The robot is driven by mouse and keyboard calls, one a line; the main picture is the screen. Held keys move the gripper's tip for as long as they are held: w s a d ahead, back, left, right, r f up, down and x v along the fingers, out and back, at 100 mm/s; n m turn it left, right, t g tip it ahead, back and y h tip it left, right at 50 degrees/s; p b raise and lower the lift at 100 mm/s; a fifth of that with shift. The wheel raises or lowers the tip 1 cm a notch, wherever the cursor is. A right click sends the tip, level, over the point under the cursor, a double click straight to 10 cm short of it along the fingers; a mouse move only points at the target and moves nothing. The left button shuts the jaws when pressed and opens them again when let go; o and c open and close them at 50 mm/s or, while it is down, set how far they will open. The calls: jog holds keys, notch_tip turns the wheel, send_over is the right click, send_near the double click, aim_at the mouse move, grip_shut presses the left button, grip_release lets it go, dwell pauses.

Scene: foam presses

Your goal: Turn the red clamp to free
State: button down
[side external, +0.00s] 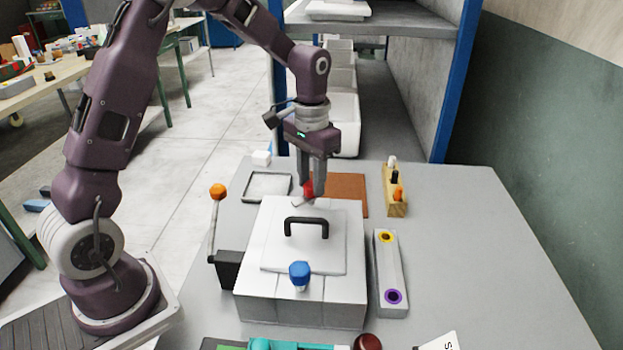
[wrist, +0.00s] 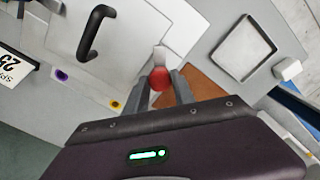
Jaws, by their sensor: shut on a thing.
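The red clamp (side external: 308,188) stands at the far edge of the white press box (side external: 300,307), behind the lid's black handle (side external: 306,220). In the wrist view the red clamp (wrist: 159,79) sits between my fingertips, with a pale metal tab beyond it. My gripper (side external: 312,190) points down and is shut on the red clamp; it also shows in the wrist view (wrist: 161,88). The fingers hide part of the clamp in the side view. A blue clamp knob (side external: 299,272) stands at the box's near edge. The lid (side external: 275,255) lies flat on the box.
A lever with an orange ball (side external: 218,191) rises left of the box. A grey block with yellow and purple rings (side external: 390,275) lies to the right. A brown mat (side external: 348,190), an empty tray (side external: 268,185) and a wooden holder (side external: 395,203) are behind. The table's right side is clear.

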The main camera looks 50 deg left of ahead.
aim_at(311, 184)
jog(key=m, duration=0.3)
jog(key=shift+r+m, duration=0.1)
jog(key=shift+m, duration=2)
jog(key=c, duration=1.1)
grip_release()
jog(key=shift+o, duration=0.2)
notch_tip(311, 184, up, 7)
